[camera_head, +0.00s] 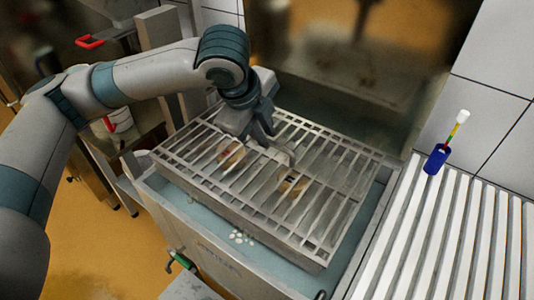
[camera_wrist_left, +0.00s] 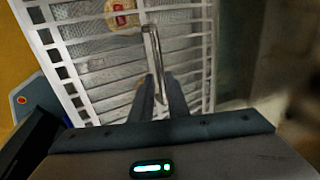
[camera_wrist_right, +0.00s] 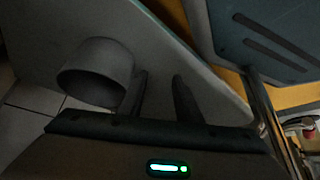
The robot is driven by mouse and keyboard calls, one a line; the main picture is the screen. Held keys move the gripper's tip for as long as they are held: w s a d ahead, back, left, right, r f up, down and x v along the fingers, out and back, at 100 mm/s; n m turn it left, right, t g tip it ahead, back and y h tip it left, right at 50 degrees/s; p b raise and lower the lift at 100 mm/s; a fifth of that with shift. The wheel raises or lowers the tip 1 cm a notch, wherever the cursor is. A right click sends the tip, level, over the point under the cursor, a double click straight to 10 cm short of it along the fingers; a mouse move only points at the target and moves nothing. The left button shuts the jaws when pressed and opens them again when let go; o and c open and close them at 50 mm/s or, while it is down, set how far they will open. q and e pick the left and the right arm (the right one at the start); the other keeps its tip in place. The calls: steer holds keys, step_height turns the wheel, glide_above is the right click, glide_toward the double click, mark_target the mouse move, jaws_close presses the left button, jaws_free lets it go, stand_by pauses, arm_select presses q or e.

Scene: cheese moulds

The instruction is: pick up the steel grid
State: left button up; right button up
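The steel grid (camera_head: 300,219) is a wide barred rack over a basin in the head view. The left wrist view shows its bars (camera_wrist_left: 186,16) and a raised metal handle (camera_wrist_left: 151,45). My left gripper (camera_head: 268,138) is above the grid's middle. Its fingers (camera_wrist_left: 161,82) are close together with the handle between them, so it looks shut on the handle. I cannot tell whether the grid is raised off the basin. My right gripper (camera_wrist_right: 160,78) is open and empty in its wrist view; it is not in the head view.
The basin (camera_head: 172,204) holds greenish water. A round pale piece with a red label (camera_wrist_left: 122,14) shows at the grid. A ribbed white drainboard (camera_head: 412,235) is at right, with a blue tool (camera_head: 436,160) by the wall. A grey cylinder (camera_wrist_right: 96,72) is near my right gripper.

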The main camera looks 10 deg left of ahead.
arm_select(q)
steer(key=x, duration=0.3)
steer(key=shift+w+a+f+p, duration=0.3)
steer(key=shift+a+f+p, duration=0.05)
steer(key=shift+w+d+f, duration=0.15)
steer(key=shift+w+f, duration=0.15)
steer(key=shift+f, duration=0.25)
arm_select(e)
steer(key=shift+w+a+r+t, duration=0.15)
steer(key=shift+a+r+t, duration=0.2)
steer(key=shift+t, duration=0.05)
steer(key=shift+w, duration=0.15)
arm_select(q)
jaws_close()
arm_select(e)
steer(key=shift+w+r, duration=0.1)
arm_select(q)
steer(key=shift+r, duration=0.15)
stand_by(0.4)
steer(key=shift+r, duration=0.1)
